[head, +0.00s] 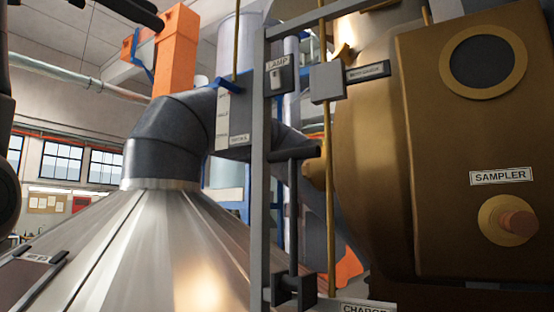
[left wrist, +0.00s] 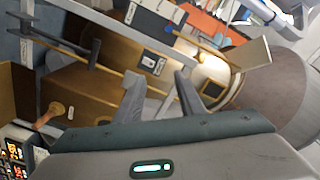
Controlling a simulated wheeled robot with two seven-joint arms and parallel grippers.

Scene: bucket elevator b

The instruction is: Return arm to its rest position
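My left gripper (left wrist: 158,82) shows in the left wrist view with its two fingers spread apart and nothing between them. My right gripper is in neither view.
A metal cone hood (head: 150,245) with a dark elbow pipe (head: 170,135) stands at the left. A grey frame post (head: 257,170) carries a lamp switch box (head: 278,78). A large bronze housing (head: 470,130) with a sampler knob (head: 508,220) fills the right.

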